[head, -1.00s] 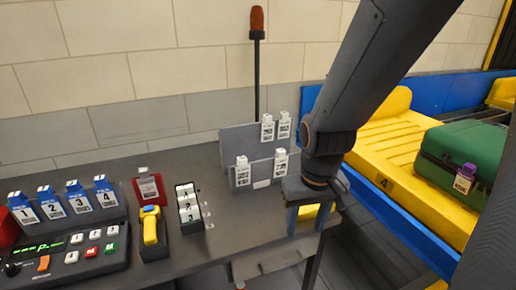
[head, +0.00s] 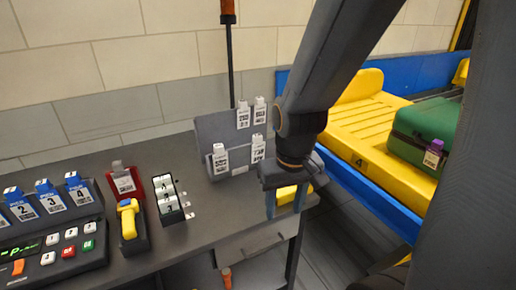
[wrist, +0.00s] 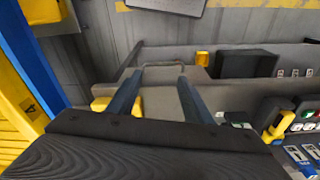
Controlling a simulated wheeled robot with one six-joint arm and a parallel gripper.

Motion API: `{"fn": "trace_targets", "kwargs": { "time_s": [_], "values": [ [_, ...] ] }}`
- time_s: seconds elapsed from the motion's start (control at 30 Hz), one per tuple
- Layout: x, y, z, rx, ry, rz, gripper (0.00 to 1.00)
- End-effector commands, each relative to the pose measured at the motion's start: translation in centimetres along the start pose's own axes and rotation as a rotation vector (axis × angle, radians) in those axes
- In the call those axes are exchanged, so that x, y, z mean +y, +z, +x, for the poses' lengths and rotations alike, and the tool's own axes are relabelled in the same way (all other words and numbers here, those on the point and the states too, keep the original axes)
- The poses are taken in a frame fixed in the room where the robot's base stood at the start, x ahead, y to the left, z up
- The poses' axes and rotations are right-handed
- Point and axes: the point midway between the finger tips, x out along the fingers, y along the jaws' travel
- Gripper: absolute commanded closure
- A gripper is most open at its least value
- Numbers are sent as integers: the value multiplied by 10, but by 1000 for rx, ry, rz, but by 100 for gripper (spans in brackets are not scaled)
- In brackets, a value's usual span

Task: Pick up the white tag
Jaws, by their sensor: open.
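Several white tags stand in a grey rack (head: 205,132) on the table in the head view. Two are in the back row, a left one (head: 243,115) and a right one (head: 260,111). Two are in the front row, a left one (head: 220,160) and a right one (head: 258,149). My gripper (head: 285,203) is open and points down, to the right of the rack and apart from the tags. In the wrist view my gripper (wrist: 158,95) has nothing between its fingers.
Blue numbered tags (head: 49,197), a keypad console (head: 55,250), a yellow scanner (head: 128,218) and a black holder with white pieces (head: 170,199) stand left of the rack. A yellow conveyor tray (head: 345,135) and a green suitcase (head: 418,135) with a purple tag (head: 435,150) are at right.

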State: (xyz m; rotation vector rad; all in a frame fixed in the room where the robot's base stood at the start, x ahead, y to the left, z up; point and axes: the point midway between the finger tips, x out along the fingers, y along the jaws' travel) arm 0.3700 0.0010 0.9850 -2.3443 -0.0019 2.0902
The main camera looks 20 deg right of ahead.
Motion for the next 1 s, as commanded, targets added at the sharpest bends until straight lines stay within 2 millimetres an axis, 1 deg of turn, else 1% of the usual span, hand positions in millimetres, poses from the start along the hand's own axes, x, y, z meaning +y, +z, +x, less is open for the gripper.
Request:
{"fn": "trace_targets", "kwargs": {
  "time_s": [0.1,0.17,0.27,0.37,0.4,0.47,0.5,0.57,0.6,0.67,0.7,0.77,0.8,0.9,1.0],
  "values": [
    [0,-1,0,0,0,2,54],
    [0,-6,0,-2,-2,19,54],
    [2,-30,0,-14,-10,97,54],
    [6,-73,0,-38,-26,244,54],
    [8,-94,0,-50,-36,317,54],
    [12,-125,0,-72,-53,430,54],
    [15,-144,0,-88,-64,503,54],
    [19,-174,0,-113,-82,611,54],
    [22,-192,0,-130,-95,682,54],
    [26,-220,0,-158,-115,785,54],
    [30,-238,0,-176,-129,852,54],
    [35,-264,-1,-206,-150,949,54],
    [39,-280,-1,-228,-164,1012,54],
    [48,-314,-2,-279,-196,1149,54],
    [55,-340,-4,-323,-222,1254,54]
  ]
}}
